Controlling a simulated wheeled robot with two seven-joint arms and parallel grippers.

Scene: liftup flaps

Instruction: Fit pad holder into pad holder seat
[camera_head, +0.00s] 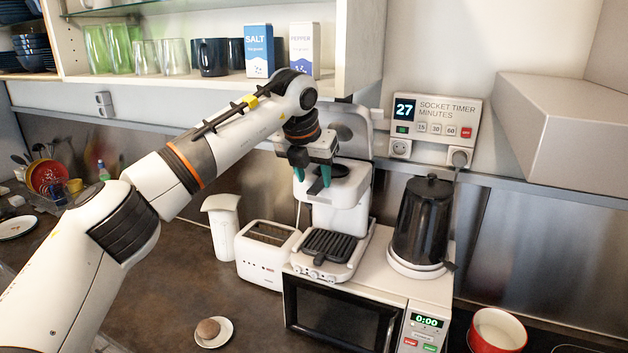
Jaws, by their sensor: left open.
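The white coffee machine (342,208) stands on the microwave, with its lid (352,122) raised. My left gripper (313,178) is open, its teal fingertips pointing down over the front of the machine's top. A dark round part (341,169) shows in the open top beside the fingers. I cannot tell whether it is the pad holder or the bare pad holder seat, as my gripper partly covers this area. I see no pad holder clearly held between the fingers. My right gripper is not in view.
A white toaster (267,250) and white canister (221,226) stand left of the microwave (335,318). A black kettle (421,225) stands right of the machine. A shelf (200,80) overhangs from above. A small saucer (222,338) holds a brown round item. The counter at left is mostly clear.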

